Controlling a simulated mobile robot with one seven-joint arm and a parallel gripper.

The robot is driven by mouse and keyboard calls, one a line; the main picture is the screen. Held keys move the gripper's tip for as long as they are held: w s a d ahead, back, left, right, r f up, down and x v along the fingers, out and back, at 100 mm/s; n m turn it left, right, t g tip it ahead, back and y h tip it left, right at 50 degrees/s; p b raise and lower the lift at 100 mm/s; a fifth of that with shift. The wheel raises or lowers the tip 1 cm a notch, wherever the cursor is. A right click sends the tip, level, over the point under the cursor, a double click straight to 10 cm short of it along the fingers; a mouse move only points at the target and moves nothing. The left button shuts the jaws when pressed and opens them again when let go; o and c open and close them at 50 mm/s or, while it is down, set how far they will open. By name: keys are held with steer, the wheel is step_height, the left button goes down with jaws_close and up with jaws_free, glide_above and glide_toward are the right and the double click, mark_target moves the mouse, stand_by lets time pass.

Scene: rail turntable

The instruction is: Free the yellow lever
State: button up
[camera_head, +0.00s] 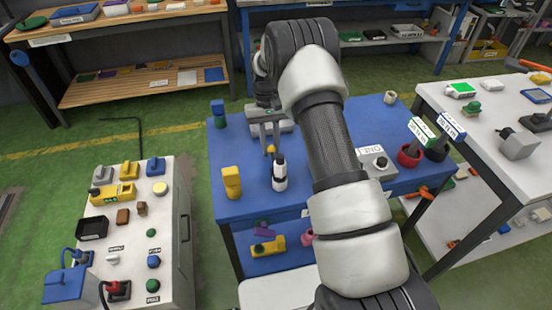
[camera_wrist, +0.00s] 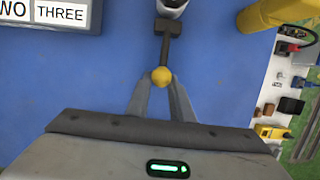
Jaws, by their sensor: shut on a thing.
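The yellow lever shows as a round yellow knob (camera_wrist: 161,76) on a dark bar, over the blue table, in the wrist view. In the head view its yellow tip (camera_head: 270,149) is small, just below my gripper. My gripper (camera_wrist: 160,84) has its two fingertips closed together on the knob; in the head view my gripper (camera_head: 269,142) points down at the table. A white and black upright object (camera_head: 279,173) stands right beside the lever. In the wrist view the bar runs up toward this white object (camera_wrist: 172,6), cut off by the frame edge; I cannot tell whether they touch.
A yellow object (camera_head: 231,182) stands left on the blue table (camera_head: 245,207). A grey box marked ONE (camera_head: 372,163) and a red cup (camera_head: 409,156) are at right, partly near my arm. A white cabinet (camera_head: 172,215) stands left.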

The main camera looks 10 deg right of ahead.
steer(key=shift+s+f, duration=0.1)
steer(key=shift+f, duration=0.05)
steer(key=shift+f+b, duration=0.45)
steer(key=shift+f, duration=0.45)
steer(key=shift+s+f+b, duration=0.2)
steer(key=shift+f+b, duration=0.45)
steer(key=shift+b, duration=0.15)
steer(key=o, duration=0.8)
steer(key=shift+w+r+p, duration=0.5)
steer(key=shift+r, duration=0.35)
steer(key=shift+w+r+p, duration=0.45)
steer(key=shift+r+p, duration=0.05)
steer(key=shift+r, duration=0.35)
steer(key=shift+p+v, duration=0.8)
steer(key=shift+v, duration=1.05)
